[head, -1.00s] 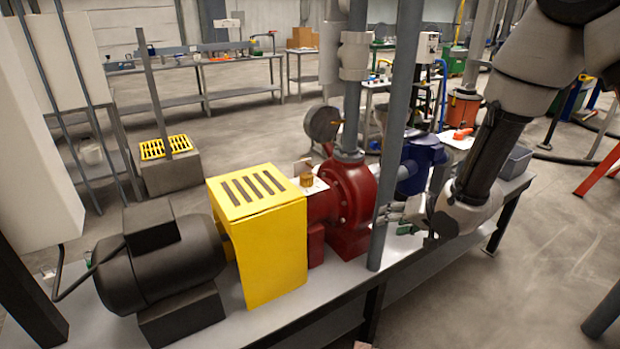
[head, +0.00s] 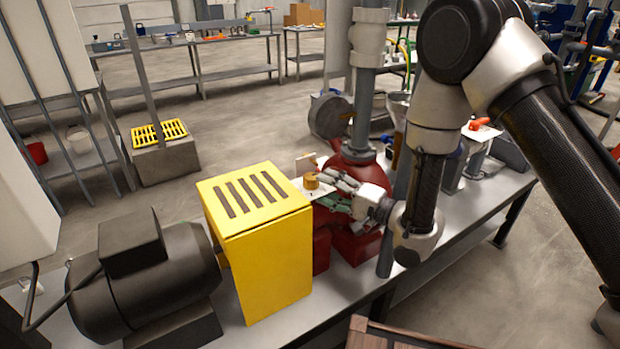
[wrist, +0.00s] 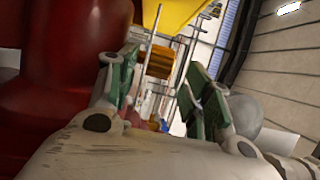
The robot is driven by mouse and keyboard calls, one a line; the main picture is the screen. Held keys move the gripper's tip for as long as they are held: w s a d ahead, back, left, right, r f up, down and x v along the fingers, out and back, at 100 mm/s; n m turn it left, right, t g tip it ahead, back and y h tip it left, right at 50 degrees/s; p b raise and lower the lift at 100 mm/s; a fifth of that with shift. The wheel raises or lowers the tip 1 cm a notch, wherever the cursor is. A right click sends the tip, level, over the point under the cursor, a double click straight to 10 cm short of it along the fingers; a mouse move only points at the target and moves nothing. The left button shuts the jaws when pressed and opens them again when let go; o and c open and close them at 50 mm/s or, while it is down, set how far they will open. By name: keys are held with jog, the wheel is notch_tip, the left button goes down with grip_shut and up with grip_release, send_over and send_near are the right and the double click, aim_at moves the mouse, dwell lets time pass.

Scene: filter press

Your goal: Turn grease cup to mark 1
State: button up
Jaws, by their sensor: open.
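The grease cup (head: 311,181) is a small brass knob on top of the red pump (head: 347,240), beside a white plate (head: 318,191). In the wrist view the brass ridged cup (wrist: 160,62) lies ahead, beyond and between the green-padded fingers. My gripper (head: 333,192) points left at the cup, just right of it; its fingers (wrist: 165,95) are apart and nothing is between the tips. I cannot tell whether a fingertip touches the cup. Mark 1 is too small to make out.
A yellow slotted guard (head: 255,230) stands left of the pump, with a black motor (head: 145,275) further left. A grey vertical pipe (head: 362,80) rises from the pump behind my gripper. A small upright tab (head: 306,164) stands behind the cup.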

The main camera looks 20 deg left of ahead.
aim_at(317, 184)
jog(key=x, duration=0.5)
jog(key=shift+w+a, duration=0.15)
jog(key=shift+a, duration=0.2)
jog(key=c, duration=1)
jog(key=shift+a+m+t+h, duration=0.1)
jog(key=shift+m+t+h, duration=0.2)
jog(key=shift+m+t, duration=0.3)
jog(key=shift+c, duration=0.2)
jog(key=shift+t, duration=0.5)
jog(key=o, duration=1)
jog(key=shift+o, duration=0.2)
